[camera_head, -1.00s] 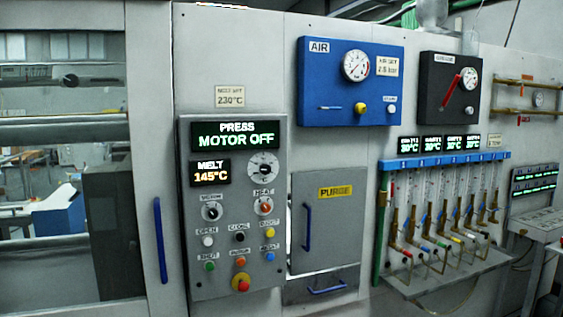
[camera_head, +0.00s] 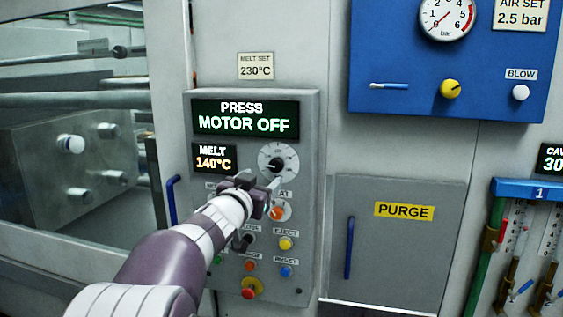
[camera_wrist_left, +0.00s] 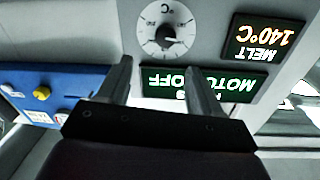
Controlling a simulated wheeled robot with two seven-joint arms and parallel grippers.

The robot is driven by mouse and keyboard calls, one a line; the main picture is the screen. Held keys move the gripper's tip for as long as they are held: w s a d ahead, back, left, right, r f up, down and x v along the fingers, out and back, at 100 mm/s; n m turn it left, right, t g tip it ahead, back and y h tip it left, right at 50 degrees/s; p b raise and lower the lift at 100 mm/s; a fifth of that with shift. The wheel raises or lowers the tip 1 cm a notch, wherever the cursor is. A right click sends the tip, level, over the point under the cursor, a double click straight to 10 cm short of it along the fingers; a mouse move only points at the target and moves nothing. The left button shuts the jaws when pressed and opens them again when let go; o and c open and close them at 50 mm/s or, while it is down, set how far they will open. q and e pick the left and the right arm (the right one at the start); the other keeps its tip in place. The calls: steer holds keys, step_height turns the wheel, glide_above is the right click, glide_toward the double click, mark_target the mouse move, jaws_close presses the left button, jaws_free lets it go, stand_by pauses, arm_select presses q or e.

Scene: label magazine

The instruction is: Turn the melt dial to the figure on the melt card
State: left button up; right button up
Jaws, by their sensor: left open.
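The melt dial (camera_head: 278,162) is a round white scale with a black knob at its middle, on the grey press panel. The melt card (camera_head: 255,66) above the panel reads MELT SET 230°C. The melt display (camera_head: 214,158) reads 140°C. My left gripper (camera_head: 258,182) is open, just below and left of the dial, and seems empty. In the left wrist view, which is upside down, the dial (camera_wrist_left: 167,28) lies beyond and between the open fingers (camera_wrist_left: 160,75), apart from them. My right gripper is not in view.
The panel's press display (camera_head: 246,119) reads MOTOR OFF. Buttons, an orange-red knob (camera_head: 277,213) and a red stop button (camera_head: 249,293) sit below the dial, partly behind my arm. A blue air panel (camera_head: 400,105) and the purge door (camera_head: 395,250) are to the right.

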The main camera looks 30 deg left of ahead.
mark_target(274, 166)
arm_select(q)
steer(key=w, duration=0.2)
steer(key=w+a+p, duration=0.1)
steer(key=w, duration=0.1)
steer(key=w+a, duration=0.1)
steer(key=w, duration=0.1)
steer(key=shift+a+p, duration=0.25)
steer(key=shift+p, duration=0.1)
steer(key=w+p, duration=0.1)
steer(key=w, duration=0.4)
steer(key=shift+f, duration=0.15)
steer(key=shift+s+a, duration=0.15)
steer(key=shift+a, duration=0.15)
steer(key=shift+d, duration=0.1)
steer(key=c, duration=1.1)
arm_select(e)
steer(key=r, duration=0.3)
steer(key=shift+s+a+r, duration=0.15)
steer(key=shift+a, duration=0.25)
